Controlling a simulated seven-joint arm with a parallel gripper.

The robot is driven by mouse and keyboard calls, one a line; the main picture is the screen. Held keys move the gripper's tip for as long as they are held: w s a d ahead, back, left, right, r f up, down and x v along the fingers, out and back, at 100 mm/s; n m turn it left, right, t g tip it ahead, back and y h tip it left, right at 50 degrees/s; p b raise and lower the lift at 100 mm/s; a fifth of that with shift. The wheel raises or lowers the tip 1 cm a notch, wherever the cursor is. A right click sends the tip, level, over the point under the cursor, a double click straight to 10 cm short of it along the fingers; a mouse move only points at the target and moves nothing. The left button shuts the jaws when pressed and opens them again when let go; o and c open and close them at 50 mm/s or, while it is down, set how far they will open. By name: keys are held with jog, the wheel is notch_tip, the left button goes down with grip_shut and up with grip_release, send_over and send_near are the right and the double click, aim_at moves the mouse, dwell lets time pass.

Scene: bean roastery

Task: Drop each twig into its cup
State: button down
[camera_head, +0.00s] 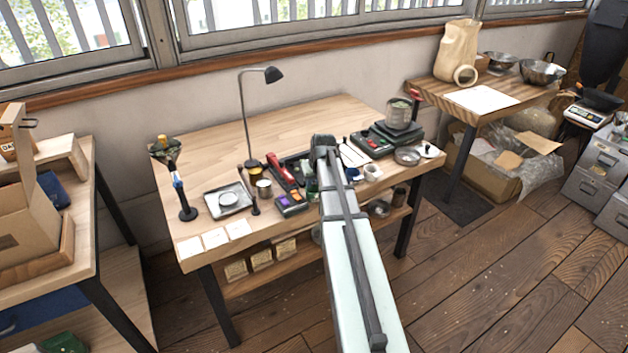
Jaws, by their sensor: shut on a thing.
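My arm reaches up from the bottom of the picture to the table (220,145). My gripper (324,150) is over the table's middle, seen from behind. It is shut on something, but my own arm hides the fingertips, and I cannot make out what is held. A small metal cup (264,189) stands left of my gripper. A small pale cup (372,171) stands to its right near the front edge. I cannot tell which cups are the task's. No twig can be made out at this size.
A black lamp (243,115), a tray with a white dish (222,201), a red tool (281,172) and a purple-topped box (291,203) crowd the left and middle. A scale (385,142), large can (398,114) and metal bowl (407,156) stand right. The table's back is clear.

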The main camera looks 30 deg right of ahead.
jog(key=shift+s+a, duration=0.1)
jog(key=shift+s, duration=0.05)
jog(key=c, duration=0.8)
grip_release()
jog(key=d+v, duration=0.1)
jog(key=v, duration=1.2)
jog(key=shift+a+r, duration=0.45)
